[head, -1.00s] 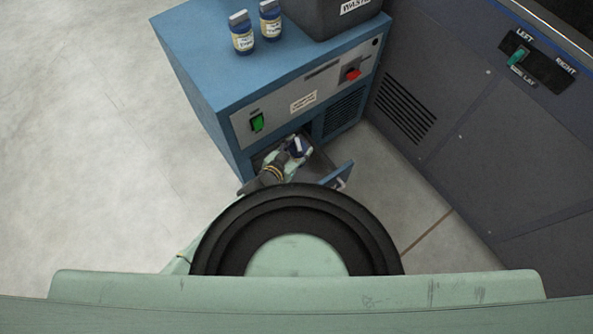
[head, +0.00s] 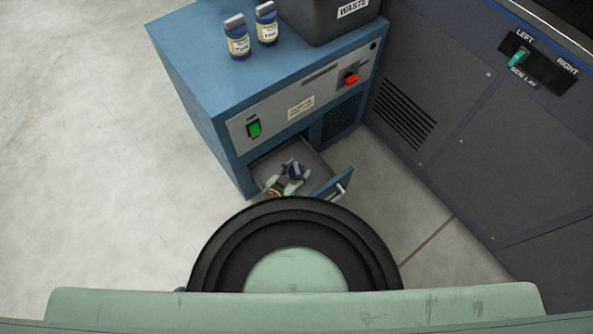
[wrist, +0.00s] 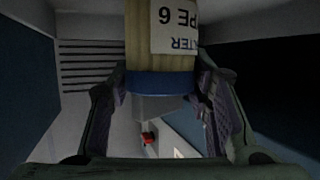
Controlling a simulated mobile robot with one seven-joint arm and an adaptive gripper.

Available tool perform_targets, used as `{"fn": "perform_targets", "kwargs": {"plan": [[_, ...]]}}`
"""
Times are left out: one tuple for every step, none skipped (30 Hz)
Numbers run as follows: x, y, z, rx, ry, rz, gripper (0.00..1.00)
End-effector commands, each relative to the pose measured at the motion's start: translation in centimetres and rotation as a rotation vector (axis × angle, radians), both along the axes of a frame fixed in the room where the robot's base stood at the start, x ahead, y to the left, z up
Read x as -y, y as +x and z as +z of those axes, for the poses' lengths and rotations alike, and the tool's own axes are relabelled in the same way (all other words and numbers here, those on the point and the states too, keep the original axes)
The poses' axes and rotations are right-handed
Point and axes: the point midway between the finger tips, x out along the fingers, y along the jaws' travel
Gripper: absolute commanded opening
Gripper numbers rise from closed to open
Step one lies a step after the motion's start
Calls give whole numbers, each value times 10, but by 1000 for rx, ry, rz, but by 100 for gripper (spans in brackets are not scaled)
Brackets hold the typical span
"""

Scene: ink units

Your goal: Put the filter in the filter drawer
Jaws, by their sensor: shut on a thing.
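The filter (wrist: 162,40) has a cream ribbed body, a white label with upside-down print, a blue band and a grey end. My gripper (wrist: 162,100) is shut on it near the blue band, with one finger on each side. In the head view the filter's blue end (head: 297,171) shows between the fingers of my gripper (head: 293,174), over the open drawer. The filter drawer (head: 266,165) is pulled out low on the blue cabinet, and its front panel (head: 328,188) has a pale handle. I cannot tell whether the filter touches the drawer floor.
The blue cabinet (head: 193,84) has a green switch (head: 254,128) and a red switch (head: 351,78). A dark machine (head: 460,95) stands at right. The floor at left is clear.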

Motion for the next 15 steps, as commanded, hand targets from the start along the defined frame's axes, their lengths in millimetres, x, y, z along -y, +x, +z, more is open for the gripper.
{"fn": "perform_targets", "kwargs": {"plan": [[0, 0, 1, 0, 0, 0, 15], [0, 0, 0, 0, 0, 0, 15], [0, 0, 0, 0, 0, 0, 15], [0, 0, -1, 0, 0, 0, 15], [0, 0, -3, 0, 0, 0, 15], [0, 0, -3, -1, 1, 0, 46], [0, 0, -2, -1, 1, 0, 48], [0, 0, -2, -1, 1, 0, 50], [0, 0, -2, -1, 1, 0, 53], [0, 0, -2, -1, 1, 0, 55], [0, 0, -2, -1, 1, 0, 57], [0, 0, -2, -1, 1, 0, 59], [0, 0, -2, -1, 1, 0, 61], [0, 0, -2, -1, 1, 0, 63], [0, 0, -2, -1, 1, 0, 65]]}}
